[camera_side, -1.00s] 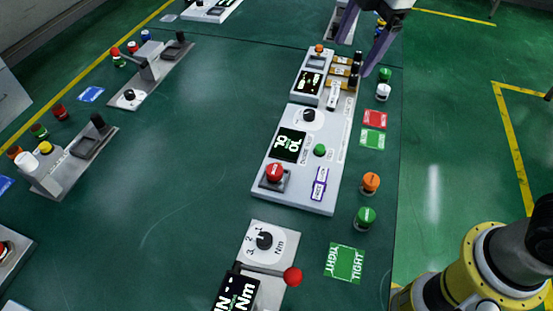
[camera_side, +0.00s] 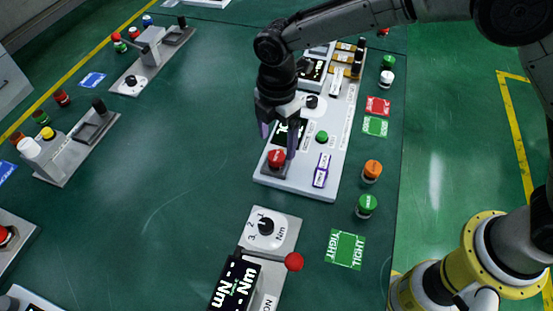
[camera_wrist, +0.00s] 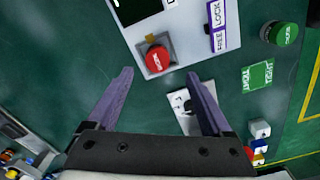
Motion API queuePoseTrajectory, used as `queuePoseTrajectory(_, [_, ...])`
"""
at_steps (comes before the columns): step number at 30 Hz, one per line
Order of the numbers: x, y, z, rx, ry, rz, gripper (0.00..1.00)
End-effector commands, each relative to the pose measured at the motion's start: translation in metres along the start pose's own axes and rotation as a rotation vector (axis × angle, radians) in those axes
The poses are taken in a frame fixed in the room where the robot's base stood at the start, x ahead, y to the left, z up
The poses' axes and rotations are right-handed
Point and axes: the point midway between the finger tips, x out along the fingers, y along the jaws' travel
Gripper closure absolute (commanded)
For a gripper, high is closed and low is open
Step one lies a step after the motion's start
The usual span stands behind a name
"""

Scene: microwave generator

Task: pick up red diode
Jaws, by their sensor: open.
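Which piece is the red diode is not certain. A dark red cylinder (camera_side: 62,97) stands at the far left of the side view, near a green one. A small red-topped piece (camera_side: 116,36) stands near the back left, also by a green one. My gripper (camera_side: 278,138) is open and empty, pointing down over the panel with the red button (camera_side: 276,158). In the wrist view, my gripper (camera_wrist: 165,85) has its purple fingers spread, with the red button (camera_wrist: 158,58) beyond them. Neither red candidate can be made out between the fingers.
The grey control panel (camera_side: 262,179) lies under my gripper. Orange (camera_side: 372,170) and green (camera_side: 367,205) round pieces stand to its right. A lever with a red ball (camera_side: 294,262) rises in front. The green table (camera_side: 180,170) is clear left of the panel.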

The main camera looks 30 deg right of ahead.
Motion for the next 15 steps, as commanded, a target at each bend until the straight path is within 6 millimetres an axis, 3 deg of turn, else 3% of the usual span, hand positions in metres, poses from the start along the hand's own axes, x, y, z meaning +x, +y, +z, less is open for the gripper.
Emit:
queuePoseTrajectory(8, [0.021,0.001,0.001,0.001,0.000,-0.001,0.16])
queuePoseTrajectory(15, [0.055,0.004,0.001,0.001,-0.001,-0.003,0.16])
